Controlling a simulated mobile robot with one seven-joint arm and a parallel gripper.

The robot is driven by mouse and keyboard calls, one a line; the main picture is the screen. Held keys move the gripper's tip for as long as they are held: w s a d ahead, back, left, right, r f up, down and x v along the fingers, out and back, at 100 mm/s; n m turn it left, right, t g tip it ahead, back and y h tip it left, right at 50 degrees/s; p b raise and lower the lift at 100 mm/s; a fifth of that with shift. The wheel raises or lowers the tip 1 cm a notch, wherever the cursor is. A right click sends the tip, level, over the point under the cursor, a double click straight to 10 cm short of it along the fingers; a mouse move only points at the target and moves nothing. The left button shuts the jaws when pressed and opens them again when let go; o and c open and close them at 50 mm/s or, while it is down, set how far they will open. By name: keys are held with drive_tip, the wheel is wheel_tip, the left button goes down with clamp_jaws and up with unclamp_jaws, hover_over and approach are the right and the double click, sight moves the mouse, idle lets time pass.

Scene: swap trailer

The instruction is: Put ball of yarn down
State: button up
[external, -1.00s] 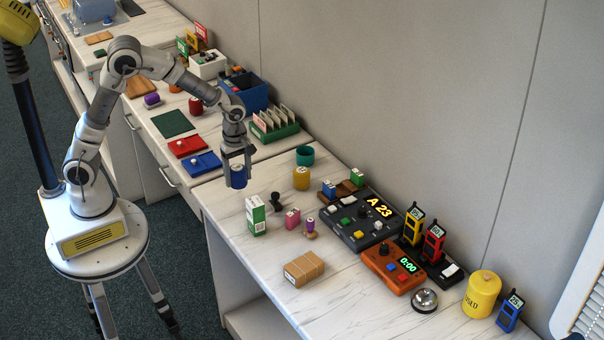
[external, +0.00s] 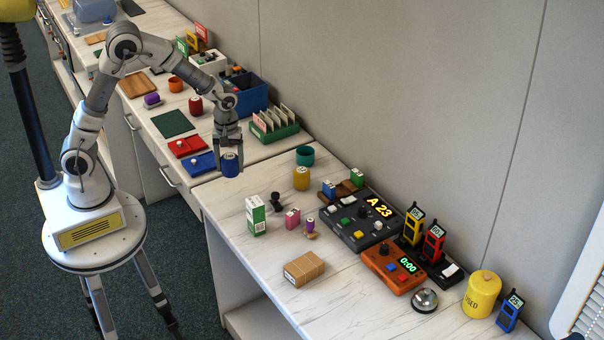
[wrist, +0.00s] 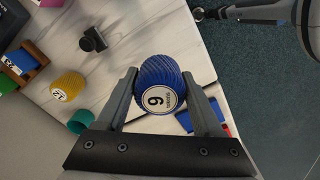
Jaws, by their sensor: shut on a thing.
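The ball of yarn (wrist: 161,78) is blue with a round white label marked 9, and it sits between the two fingers in the wrist view. In the external view the blue ball of yarn (external: 230,168) is at the lower end of my gripper (external: 229,152). My gripper also shows in the wrist view (wrist: 160,82), shut on the yarn. It holds the yarn near the seam between the two counter sections, close to the blue tray (external: 201,163). Whether the yarn touches the counter is hard to tell.
A yellow ball of yarn (external: 301,179) and a teal cup (external: 305,155) stand to the right. A green-white box (external: 256,215) and a black stamp (external: 276,201) stand nearer the front. A red tray (external: 188,147) lies to the left. Bare counter (external: 227,195) lies in front of the yarn.

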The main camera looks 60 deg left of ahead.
drive_tip(key=a+m+p, duration=0.4)
drive_tip(key=a+m, duration=0.5)
drive_tip(key=m, duration=0.1)
drive_tip(key=shift+a+r+m, duration=0.15)
drive_tip(key=shift+r+m, duration=0.05)
drive_tip(key=shift+m, duration=0.2)
drive_tip(key=shift+s, duration=0.1)
